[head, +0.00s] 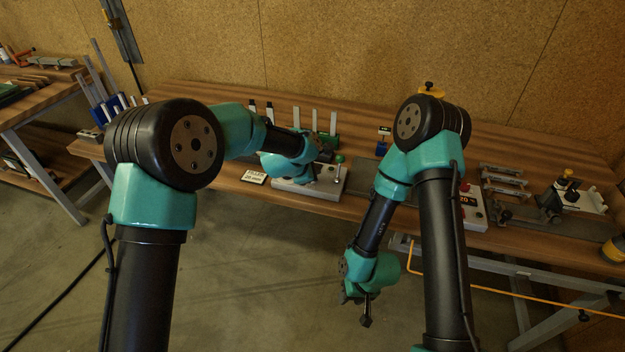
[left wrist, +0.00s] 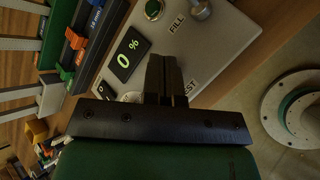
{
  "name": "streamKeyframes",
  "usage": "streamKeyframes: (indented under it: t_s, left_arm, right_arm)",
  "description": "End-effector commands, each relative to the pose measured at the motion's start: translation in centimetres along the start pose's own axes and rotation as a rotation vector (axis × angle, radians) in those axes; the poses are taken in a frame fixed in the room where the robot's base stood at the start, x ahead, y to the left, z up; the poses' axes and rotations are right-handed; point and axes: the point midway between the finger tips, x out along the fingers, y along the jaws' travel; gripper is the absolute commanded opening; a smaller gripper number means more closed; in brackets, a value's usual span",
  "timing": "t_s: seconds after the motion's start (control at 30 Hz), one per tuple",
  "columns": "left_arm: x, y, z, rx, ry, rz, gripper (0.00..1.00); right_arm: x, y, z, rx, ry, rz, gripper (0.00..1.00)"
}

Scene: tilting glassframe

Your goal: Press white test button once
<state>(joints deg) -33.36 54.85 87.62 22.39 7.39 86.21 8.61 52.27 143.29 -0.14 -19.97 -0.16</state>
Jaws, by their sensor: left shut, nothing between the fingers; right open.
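A pale control panel (head: 318,187) lies on the bench in the head view, under my left gripper (head: 322,152). In the left wrist view the panel (left wrist: 222,40) carries a display (left wrist: 128,53) reading 0 %, a FILL label and a green button (left wrist: 153,9). My left gripper (left wrist: 167,80) is shut and empty, its fingers over the panel beside a partly covered label ending in "EST". My right gripper (head: 357,306) is open and empty, hanging in front of the bench.
A green-knobbed lever (head: 340,159) stands on the panel. A small sign (head: 254,177) lies left of it. White upright strips stand behind. A round grey flange (left wrist: 295,112) shows in the left wrist view.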

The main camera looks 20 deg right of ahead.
Motion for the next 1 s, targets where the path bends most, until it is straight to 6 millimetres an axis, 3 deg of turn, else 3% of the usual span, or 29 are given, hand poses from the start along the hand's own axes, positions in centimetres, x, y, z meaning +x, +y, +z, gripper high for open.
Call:
streamKeyframes:
  t_s: [1.0]
  left_arm:
    - [0.61, -0.43, -0.43, -0.001, 0.0, 0.0, 0.0]
  right_arm:
    - [0.0, 0.0, 0.0, 0.0, 0.0, 0.0, 0.43]
